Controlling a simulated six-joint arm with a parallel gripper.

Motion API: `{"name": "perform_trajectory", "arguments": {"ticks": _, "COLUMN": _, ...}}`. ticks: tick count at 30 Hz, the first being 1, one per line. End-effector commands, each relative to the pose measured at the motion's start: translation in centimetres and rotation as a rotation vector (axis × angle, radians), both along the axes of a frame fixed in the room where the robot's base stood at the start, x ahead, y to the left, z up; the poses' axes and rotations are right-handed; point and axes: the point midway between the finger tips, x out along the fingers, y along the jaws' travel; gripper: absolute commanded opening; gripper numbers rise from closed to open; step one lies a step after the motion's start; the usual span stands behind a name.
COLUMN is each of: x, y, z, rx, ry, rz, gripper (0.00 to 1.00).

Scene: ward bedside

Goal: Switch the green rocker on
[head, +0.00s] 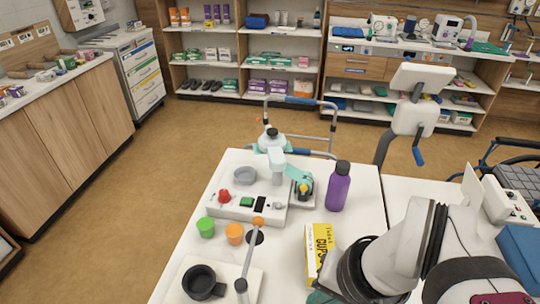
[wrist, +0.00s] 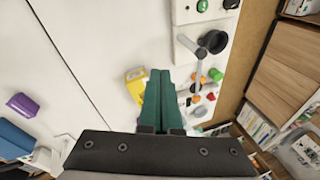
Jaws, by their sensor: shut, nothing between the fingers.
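The green rocker (head: 246,202) sits on a low white panel (head: 242,213) on the table, between a red knob (head: 224,196) and a black rocker (head: 263,203). I cannot tell which way it is tipped. My gripper (wrist: 160,73) has green fingers pressed together and empty, in the middle of the wrist view. In the head view it is mostly hidden behind my arm at the lower right. It is apart from the panel, on the near side of the yellow box.
A yellow box (head: 322,245) stands between my arm and the panel. A grey rod (head: 249,258) rises in front.

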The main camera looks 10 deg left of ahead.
Motion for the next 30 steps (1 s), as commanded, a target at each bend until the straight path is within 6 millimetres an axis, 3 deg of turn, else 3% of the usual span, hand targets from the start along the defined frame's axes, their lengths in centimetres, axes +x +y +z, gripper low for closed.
{"name": "perform_trajectory", "arguments": {"ticks": 5, "x": 8.1, "y": 6.1, "z": 1.1, "rx": 0.083, "ry": -0.263, "rz": 0.171, "gripper": 0.00}}
{"name": "perform_trajectory", "arguments": {"ticks": 9, "x": 16.2, "y": 13.0, "z": 2.5, "rx": 0.123, "ry": -0.568, "rz": 0.247, "gripper": 0.00}}
{"name": "perform_trajectory", "arguments": {"ticks": 12, "x": 21.4, "y": 17.3, "z": 3.1, "rx": 0.082, "ry": -0.785, "rz": 0.235, "gripper": 0.00}}
{"name": "perform_trajectory", "arguments": {"ticks": 15, "x": 24.9, "y": 20.1, "z": 2.6, "rx": -0.037, "ry": -0.958, "rz": 0.191, "gripper": 0.00}}
{"name": "perform_trajectory", "arguments": {"ticks": 18, "x": 26.4, "y": 21.7, "z": 1.3, "rx": -0.222, "ry": -1.079, "rz": 0.149, "gripper": 0.00}}
{"name": "perform_trajectory", "arguments": {"ticks": 22, "x": 25.7, "y": 22.5, "z": -1.1, "rx": -0.534, "ry": -1.170, "rz": 0.129, "gripper": 0.00}}
{"name": "perform_trajectory", "arguments": {"ticks": 23, "x": 25.6, "y": 22.3, "z": -2.8, "rx": -0.570, "ry": -1.170, "rz": 0.131, "gripper": 0.00}}
{"name": "perform_trajectory", "arguments": {"ticks": 24, "x": 25.8, "y": 22.0, "z": -5.7, "rx": -0.565, "ry": -1.167, "rz": 0.129, "gripper": 0.00}}
{"name": "perform_trajectory", "arguments": {"ticks": 27, "x": 25.8, "y": 21.9, "z": -11.2, "rx": -0.558, "ry": -1.170, "rz": 0.124, "gripper": 0.00}}
{"name": "perform_trajectory", "arguments": {"ticks": 30, "x": 25.8, "y": 21.9, "z": -14.5, "rx": -0.555, "ry": -1.174, "rz": 0.121, "gripper": 0.00}}
